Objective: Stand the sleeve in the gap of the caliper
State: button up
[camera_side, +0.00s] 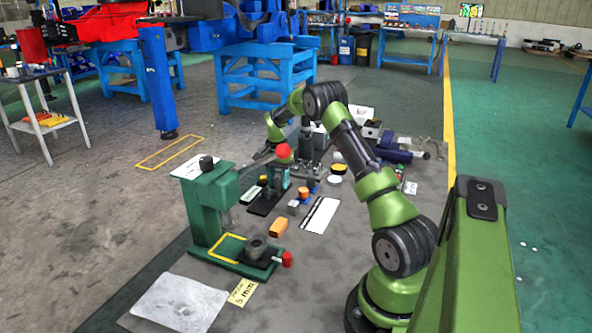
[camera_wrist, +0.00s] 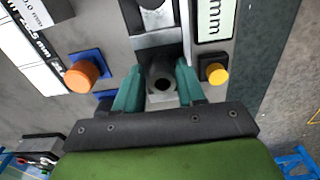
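In the wrist view, my gripper (camera_wrist: 161,80) has its two teal fingers on either side of a grey round piece with a dark hole, which looks like the sleeve (camera_wrist: 162,70). The fingers are very close to its sides; whether they press on it I cannot tell. Just beyond it lies a silver metal part (camera_wrist: 160,40), possibly of the caliper; I cannot identify the caliper surely. In the side view, my arm reaches over the far group of stands and small parts.
In the wrist view, an orange cylinder (camera_wrist: 82,76) on a blue square is at left and a yellow one (camera_wrist: 216,73) at right. In the side view, a green stand (camera_side: 210,205) with a red knob (camera_side: 287,259) stands in front.

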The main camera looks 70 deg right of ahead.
aim_at(277, 178)
notch_tip(277, 178, up, 12)
jog(key=a+r+n+t, duration=0.2)
jog(key=a+r+n, duration=0.1)
jog(key=a+r, duration=0.6)
jog(key=s+a+r+n+t, duration=0.1)
jog(key=s+a+r+n, duration=0.1)
jog(key=a, duration=0.5)
jog(key=s+a+r+n+t, duration=0.1)
jog(key=s+a+r+n, duration=0.1)
jog(key=a, duration=0.5)
jog(key=s+a+f+n+t+y, duration=0.2)
jog(key=s+a+n, duration=0.5)
jog(key=s+a, duration=0.6)
jog(key=shift+s+a+f+t, duration=0.2)
jog(key=shift+s+a+t, duration=0.3)
jog(key=shift+a, duration=0.65)
jog(key=shift+o, duration=0.4)
jog(key=shift+w, duration=0.2)
